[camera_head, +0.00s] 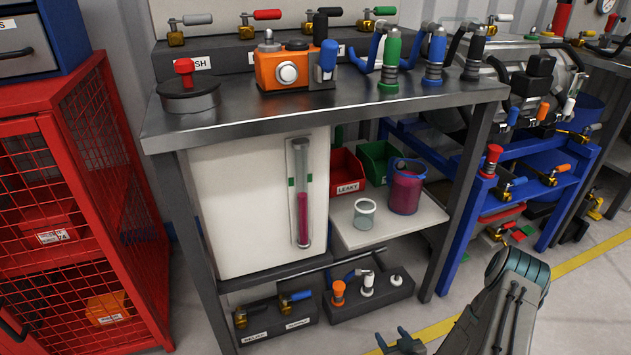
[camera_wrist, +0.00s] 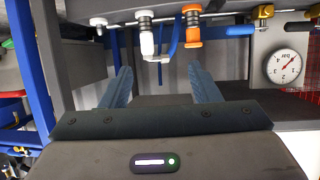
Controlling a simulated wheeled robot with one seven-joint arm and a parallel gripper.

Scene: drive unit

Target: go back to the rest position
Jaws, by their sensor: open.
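My gripper (camera_head: 392,340) shows at the bottom of the head view, low in front of the bench. In the wrist view my gripper (camera_wrist: 159,75) has its two blue fingers spread wide with nothing held between them. Beyond the fingertips are a white fitting (camera_wrist: 146,38) and an orange fitting (camera_wrist: 193,32), with a blue bent pipe (camera_wrist: 176,42) between them. They appear apart from the fingers. My arm covers the floor at the lower right of the head view.
The steel bench (camera_head: 340,110) carries an orange pump unit (camera_head: 285,70) and several coloured couplings. Below are a side shelf (camera_head: 380,235) with two cups and a black fitting block (camera_head: 370,300). A red mesh cabinet (camera_head: 75,220) stands left. A gauge (camera_wrist: 286,67) shows right in the wrist view.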

